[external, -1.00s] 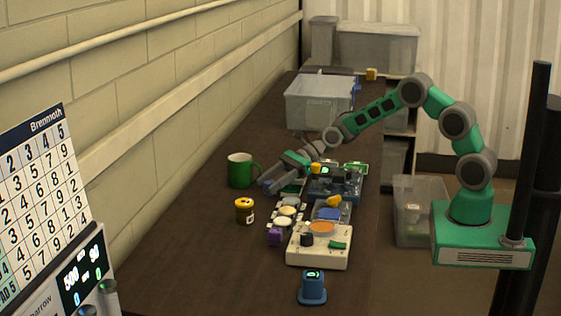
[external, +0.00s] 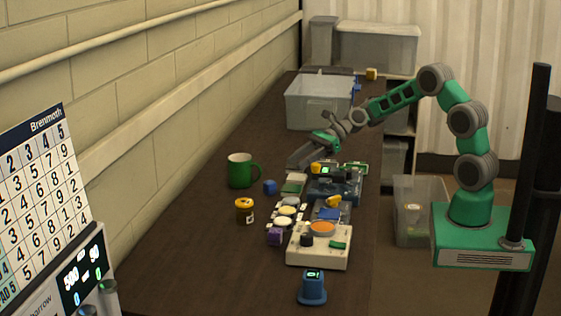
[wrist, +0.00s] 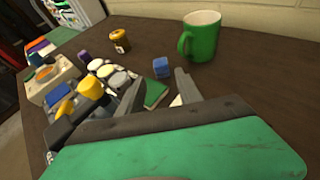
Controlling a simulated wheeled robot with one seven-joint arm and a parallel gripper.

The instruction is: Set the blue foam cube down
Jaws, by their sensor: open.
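The blue foam cube (external: 270,187) rests on the dark table, apart from the green mug (external: 242,170) and a little in front and right of it. In the wrist view the cube (wrist: 161,68) sits beyond my fingertips, with the mug (wrist: 200,37) behind it to the right. My gripper (external: 297,160) is open and empty, raised above the table beyond the cube. In the wrist view its two fingers (wrist: 158,90) are spread apart and neither touches the cube.
A yellow-and-dark jar (external: 244,211) stands nearer the camera. Round pads, a purple cube (external: 275,236) and a cream device with an orange disc (external: 320,247) crowd the table to the right. A clear bin (external: 318,103) stands at the back. The table left of the jar is bare.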

